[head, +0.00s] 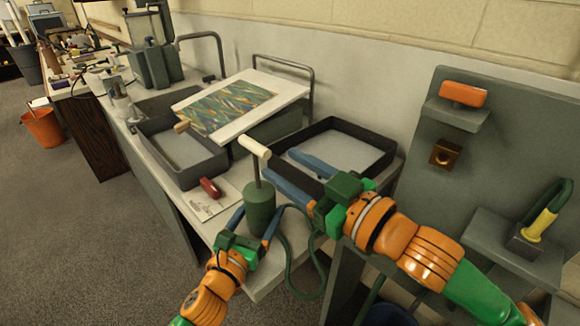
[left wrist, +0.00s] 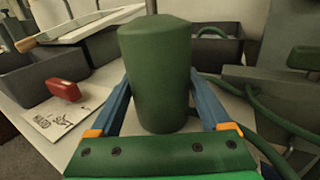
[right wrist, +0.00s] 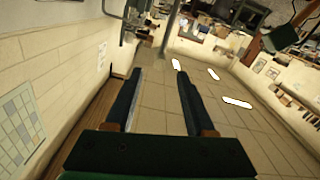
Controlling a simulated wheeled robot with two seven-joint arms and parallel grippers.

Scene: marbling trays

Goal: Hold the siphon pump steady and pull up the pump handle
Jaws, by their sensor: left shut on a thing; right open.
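The siphon pump (head: 259,208) is a green cylinder standing upright near the front of the white table. A thin rod rises from its top to a cream pump handle (head: 254,147), a horizontal bar. My left gripper (head: 256,218) is shut on the pump body, one blue finger on each side. The left wrist view shows the pump body (left wrist: 157,75) between the fingers. My right gripper (head: 279,163) is open, its fingertips just right of and below the handle. The right wrist view shows nothing between its fingers, and the handle is not seen there.
A green hose (head: 290,260) loops right of the pump. Dark trays (head: 188,178) (head: 383,172) stand behind, with a marbled sheet on a white board (head: 290,92). A grey panel (head: 455,90) with shelves rises at right.

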